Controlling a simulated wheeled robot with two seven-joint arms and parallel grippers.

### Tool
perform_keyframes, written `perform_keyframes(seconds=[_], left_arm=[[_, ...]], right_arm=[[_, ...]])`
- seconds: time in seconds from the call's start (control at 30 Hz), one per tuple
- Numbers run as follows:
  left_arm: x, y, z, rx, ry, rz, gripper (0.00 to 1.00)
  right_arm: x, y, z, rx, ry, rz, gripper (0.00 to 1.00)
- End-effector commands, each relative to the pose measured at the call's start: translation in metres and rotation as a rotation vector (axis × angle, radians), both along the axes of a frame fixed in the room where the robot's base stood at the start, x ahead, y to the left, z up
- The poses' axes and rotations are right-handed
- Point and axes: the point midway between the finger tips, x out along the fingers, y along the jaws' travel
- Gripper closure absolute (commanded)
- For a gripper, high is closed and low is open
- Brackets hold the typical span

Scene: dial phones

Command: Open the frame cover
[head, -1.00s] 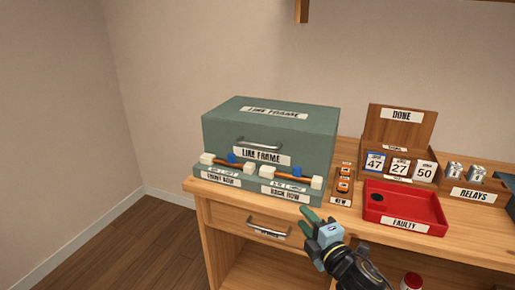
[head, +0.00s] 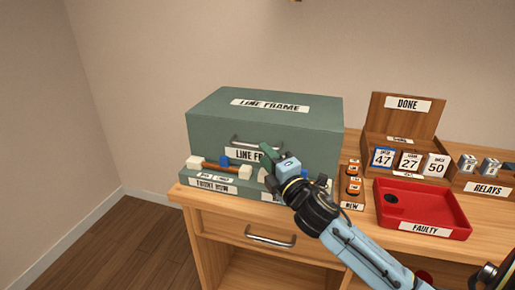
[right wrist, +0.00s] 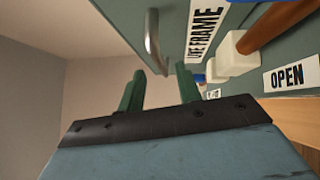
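The green line frame (head: 215,135) stands on the left of the wooden desk with its cover down. The cover's metal handle (head: 257,143) is on its front face, above the "LINE FRAME" label. It also shows in the right wrist view as a handle (right wrist: 153,42) ahead of the fingers. My right gripper (head: 267,152) is in front of the cover, just below the handle. In the right wrist view its two green fingers (right wrist: 157,88) are apart with nothing between them. My left gripper is not in view.
White-ended orange plugs (head: 220,167) sit along the frame's front ledge, close to my right gripper. To the right are a rack of new parts (head: 352,183), a red faulty tray (head: 455,205), a done box (head: 405,112) and relays (head: 489,167). A drawer handle (head: 270,238) juts out below.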

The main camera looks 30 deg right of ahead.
Motion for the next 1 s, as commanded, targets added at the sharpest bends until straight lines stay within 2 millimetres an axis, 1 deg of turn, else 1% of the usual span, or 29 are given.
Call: perform_keyframes(seconds=[0.03,0.1,0.3,0.47,0.73,0.77,1.0], left_arm=[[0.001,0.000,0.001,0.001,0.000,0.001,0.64],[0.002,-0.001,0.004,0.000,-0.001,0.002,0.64],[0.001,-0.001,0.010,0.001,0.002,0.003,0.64],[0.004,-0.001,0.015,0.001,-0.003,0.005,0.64],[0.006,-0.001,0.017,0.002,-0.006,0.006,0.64],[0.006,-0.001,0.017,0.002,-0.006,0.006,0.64],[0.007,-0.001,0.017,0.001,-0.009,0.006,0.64]], right_arm=[[0.009,-0.001,0.001,0.000,-0.002,0.000,0.66],[0.019,-0.002,0.003,0.000,-0.002,0.000,0.66],[0.041,-0.003,0.005,0.002,-0.001,0.001,0.66],[0.048,-0.003,0.006,0.001,0.000,0.001,0.66],[0.049,-0.003,0.006,0.001,0.001,0.001,0.66],[0.049,-0.003,0.006,0.001,0.001,0.001,0.67],[0.049,-0.003,0.006,0.002,0.001,0.001,0.98]])
